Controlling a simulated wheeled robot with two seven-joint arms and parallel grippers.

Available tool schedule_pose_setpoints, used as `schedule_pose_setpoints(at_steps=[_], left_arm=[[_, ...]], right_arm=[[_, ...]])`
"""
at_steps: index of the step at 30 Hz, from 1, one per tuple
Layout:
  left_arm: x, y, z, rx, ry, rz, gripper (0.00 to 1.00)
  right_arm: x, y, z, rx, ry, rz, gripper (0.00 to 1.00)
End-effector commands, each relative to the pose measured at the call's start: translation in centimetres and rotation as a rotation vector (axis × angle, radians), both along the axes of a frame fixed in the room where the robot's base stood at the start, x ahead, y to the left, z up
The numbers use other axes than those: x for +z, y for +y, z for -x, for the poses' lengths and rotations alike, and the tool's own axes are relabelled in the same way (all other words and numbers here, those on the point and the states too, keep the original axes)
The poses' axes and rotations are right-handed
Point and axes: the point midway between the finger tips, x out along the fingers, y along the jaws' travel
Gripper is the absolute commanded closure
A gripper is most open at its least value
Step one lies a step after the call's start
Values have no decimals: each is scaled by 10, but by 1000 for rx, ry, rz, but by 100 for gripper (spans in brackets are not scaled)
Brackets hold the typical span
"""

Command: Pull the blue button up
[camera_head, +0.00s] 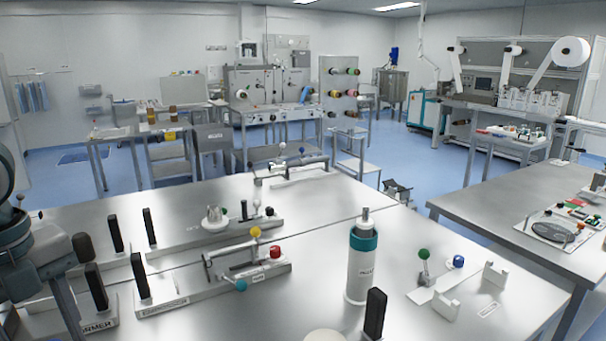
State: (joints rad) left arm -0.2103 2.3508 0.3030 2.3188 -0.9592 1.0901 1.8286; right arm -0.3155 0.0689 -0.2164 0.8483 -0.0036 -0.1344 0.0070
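A blue button (458,262), a small round blue knob, stands on the right part of the near steel table, just right of a green ball-topped lever (424,255). It looks upright near a flat pale plate (436,285); its base is too small to make out. Grey and dark links of my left arm fill the left edge, far from the blue button. The fingers of my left gripper cannot be made out there. My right gripper does not show. Nothing visible touches the blue button.
A white bottle (360,275) with a teal collar and a black upright handle (375,313) stand left of the button. White brackets (447,305) are close to its right and front. Lever fixtures with a red knob (275,252) occupy the left side. Another steel table (500,215) is at right.

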Motion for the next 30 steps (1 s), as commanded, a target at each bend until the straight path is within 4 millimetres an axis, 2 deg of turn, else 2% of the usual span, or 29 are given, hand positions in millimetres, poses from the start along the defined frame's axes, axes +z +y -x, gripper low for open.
schedule_pose_setpoints(at_steps=[13,30], left_arm=[[4,0,0,3,1,0,73],[12,0,0,2,-1,0,73]], right_arm=[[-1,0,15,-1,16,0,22],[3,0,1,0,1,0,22]])
